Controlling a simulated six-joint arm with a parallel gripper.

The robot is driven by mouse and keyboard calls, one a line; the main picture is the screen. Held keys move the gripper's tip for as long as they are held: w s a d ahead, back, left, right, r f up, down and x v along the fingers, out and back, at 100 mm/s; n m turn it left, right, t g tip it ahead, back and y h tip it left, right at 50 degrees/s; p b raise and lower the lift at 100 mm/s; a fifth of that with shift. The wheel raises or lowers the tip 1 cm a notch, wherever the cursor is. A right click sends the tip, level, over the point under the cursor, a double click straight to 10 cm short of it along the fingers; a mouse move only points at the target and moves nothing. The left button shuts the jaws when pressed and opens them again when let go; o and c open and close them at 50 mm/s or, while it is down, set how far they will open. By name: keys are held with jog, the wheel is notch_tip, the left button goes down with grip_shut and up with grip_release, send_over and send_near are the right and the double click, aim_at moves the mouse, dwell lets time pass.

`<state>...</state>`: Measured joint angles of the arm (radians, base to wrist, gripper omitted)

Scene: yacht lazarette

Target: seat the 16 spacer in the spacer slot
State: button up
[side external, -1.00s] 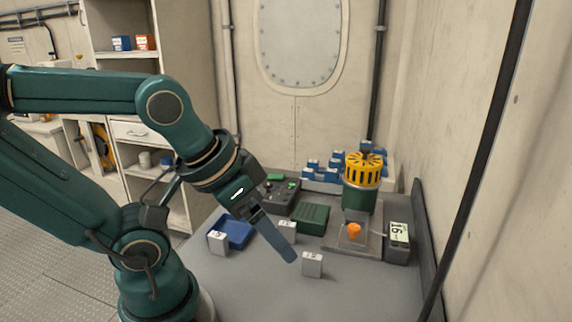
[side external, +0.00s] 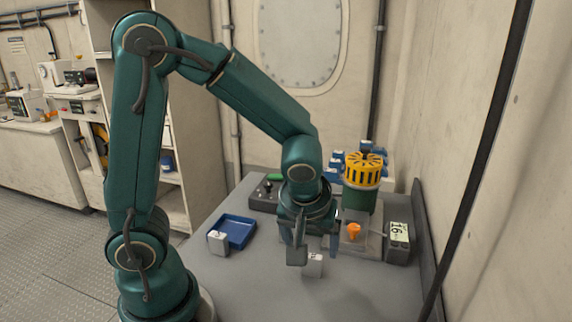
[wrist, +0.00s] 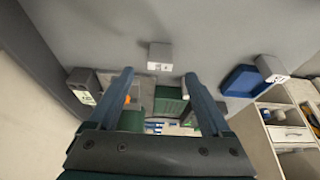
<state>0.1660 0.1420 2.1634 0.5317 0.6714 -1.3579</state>
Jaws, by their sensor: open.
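A small pale spacer block (side external: 312,265) stands on the bench under my gripper; its top label is not legible. In the wrist view this block (wrist: 160,56) lies just past the fingertips, centred between them. My gripper (side external: 315,250) is open and empty, pointing down above it; both fingers (wrist: 158,76) show apart in the wrist view. A second block (side external: 217,241) stands by the blue tray. A third block (wrist: 184,88) is partly behind a finger in the wrist view. A box (side external: 398,234) displays 16. I cannot make out the spacer slot.
A green and yellow machine (side external: 362,170) with an orange knob (side external: 354,231) stands right of my gripper. The blue tray (side external: 238,230) lies to the left, a dark control box (side external: 263,196) behind. A green block (wrist: 170,101) shows in the wrist view. The front bench is clear.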

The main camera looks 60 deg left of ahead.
aim_at(312, 257)
jog(key=shift+x, duration=2.5)
grip_shut()
